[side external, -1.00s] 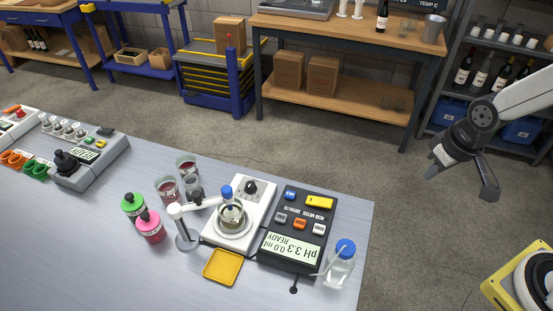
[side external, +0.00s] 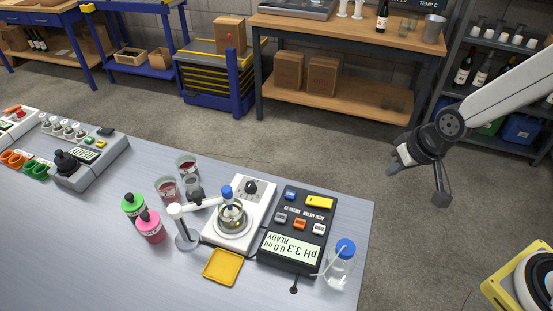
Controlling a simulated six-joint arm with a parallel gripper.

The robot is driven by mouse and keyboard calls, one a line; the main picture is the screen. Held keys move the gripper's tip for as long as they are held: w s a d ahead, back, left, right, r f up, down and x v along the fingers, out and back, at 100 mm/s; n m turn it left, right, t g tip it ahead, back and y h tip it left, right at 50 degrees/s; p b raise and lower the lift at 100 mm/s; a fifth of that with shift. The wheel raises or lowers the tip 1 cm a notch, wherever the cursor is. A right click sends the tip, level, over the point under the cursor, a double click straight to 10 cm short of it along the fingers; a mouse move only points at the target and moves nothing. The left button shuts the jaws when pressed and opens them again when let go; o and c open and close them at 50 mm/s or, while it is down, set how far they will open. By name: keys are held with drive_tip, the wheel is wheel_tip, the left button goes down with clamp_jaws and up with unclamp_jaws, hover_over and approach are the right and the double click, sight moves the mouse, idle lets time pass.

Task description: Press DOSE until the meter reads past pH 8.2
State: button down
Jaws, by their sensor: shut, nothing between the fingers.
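The black titration meter (side external: 291,252) stands on the bench, its face upside down in the picture. Its lit display (side external: 292,248) reads pH 3.3, 0.0 ml, READY. Its keys are a large yellow one (side external: 320,203), a blue one (side external: 290,196), a grey one (side external: 281,218), an orange one (side external: 300,224) and a white one (side external: 318,228). I cannot read which is DOSE. My gripper (side external: 398,166) is shut and empty, in the air to the right of the meter and apart from it.
Left of the meter, a white stirrer (side external: 255,198) holds a small beaker (side external: 232,215) under a white stand arm. A blue-capped bottle (side external: 338,268) stands at the meter's near right corner. A yellow tray (side external: 223,267), a pink bottle (side external: 150,228) and a green bottle (side external: 133,206) are further left.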

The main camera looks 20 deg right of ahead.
drive_tip(key=w+a+f+m+t+y, duration=0.15)
drive_tip(key=w+a, duration=0.25)
drive_tip(key=a, duration=0.5)
drive_tip(key=m+t, duration=0.2)
drive_tip(key=t, duration=0.1)
hover_over(295, 220)
drive_tip(key=s, duration=0.2)
drive_tip(key=f, duration=0.1)
drive_tip(key=shift+d+f+y, duration=0.15)
drive_tip(key=shift+d+y, duration=0.2)
drive_tip(key=shift+d, duration=0.05)
drive_tip(key=shift+f, duration=0.1)
drive_tip(key=shift+f, duration=4.3)
drive_tip(key=shift+f, duration=0.9)
drive_tip(key=shift+r, duration=0.9)
drive_tip(key=shift+r, duration=0.1)
